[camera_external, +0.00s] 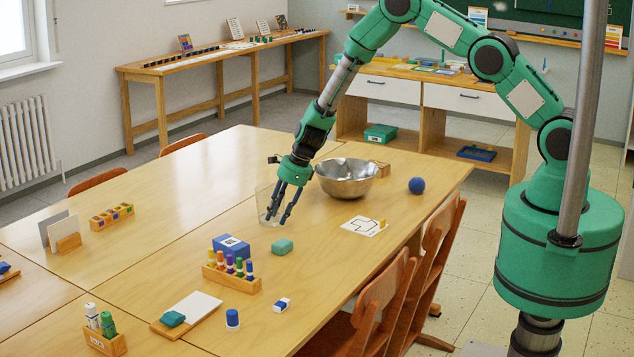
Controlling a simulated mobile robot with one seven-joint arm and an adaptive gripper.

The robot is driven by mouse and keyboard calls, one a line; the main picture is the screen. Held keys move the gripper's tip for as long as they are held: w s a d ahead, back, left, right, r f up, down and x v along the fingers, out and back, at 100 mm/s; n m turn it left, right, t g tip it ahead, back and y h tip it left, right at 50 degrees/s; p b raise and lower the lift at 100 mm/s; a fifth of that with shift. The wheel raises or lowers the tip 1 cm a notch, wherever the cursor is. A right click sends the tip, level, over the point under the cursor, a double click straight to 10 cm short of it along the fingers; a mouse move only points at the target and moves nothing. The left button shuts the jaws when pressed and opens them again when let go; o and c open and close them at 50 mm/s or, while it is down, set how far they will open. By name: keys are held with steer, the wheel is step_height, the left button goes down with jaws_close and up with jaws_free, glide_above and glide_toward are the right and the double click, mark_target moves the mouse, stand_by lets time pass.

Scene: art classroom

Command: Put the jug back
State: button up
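A clear, see-through vessel that looks like the jug (263,204) stands upright on the wooden table (150,255), just left of the metal bowl. My gripper (278,217) points down at the jug's right side, with its fingers low near the table top. The two dark fingers are apart and overlap the jug in this view. I cannot tell whether they touch it or hold its wall or a handle. The jug's right side is partly hidden behind the fingers.
A metal bowl (346,180) stands right of my gripper, with a blue ball (416,185) beyond.

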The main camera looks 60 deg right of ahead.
steer(key=p+v, duration=0.2)
steer(key=v, duration=0.8)
steer(key=shift+s+r, duration=0.15)
steer(key=shift+r, duration=0.1)
steer(key=shift+d, duration=0.1)
stand_by(0.3)
steer(key=s+r+n, duration=0.5)
steer(key=s+r, duration=0.1)
steer(key=r, duration=0.5)
steer(key=s+r+n+t, duration=0.1)
steer(key=s+r+n, duration=0.3)
steer(key=s+r, duration=0.55)
steer(key=s+r+n, duration=0.3)
steer(key=r+n, duration=0.2)
steer(key=r, duration=0.8)
steer(key=s+d+r+n+h, duration=0.1)
steer(key=s+r+n, duration=0.2)
steer(key=s, duration=0.7)
steer(key=s+d+r+n, duration=0.2)
steer(key=s+r+n, duration=0.2)
steer(key=s, duration=0.7)
steer(key=s+d+r+n+t+h, duration=0.1)
steer(key=s+d+r+n, duration=0.1)
steer(key=s+n, duration=0.4)
steer(key=s+r, duration=0.1)
steer(key=s, duration=0.4)
steer(key=shift+s+d+r+n+h, duration=0.2)
steer(key=shift+s+r+n+h, duration=0.1)
steer(key=shift+n, duration=0.1)
steer(key=shift+f, duration=0.2)
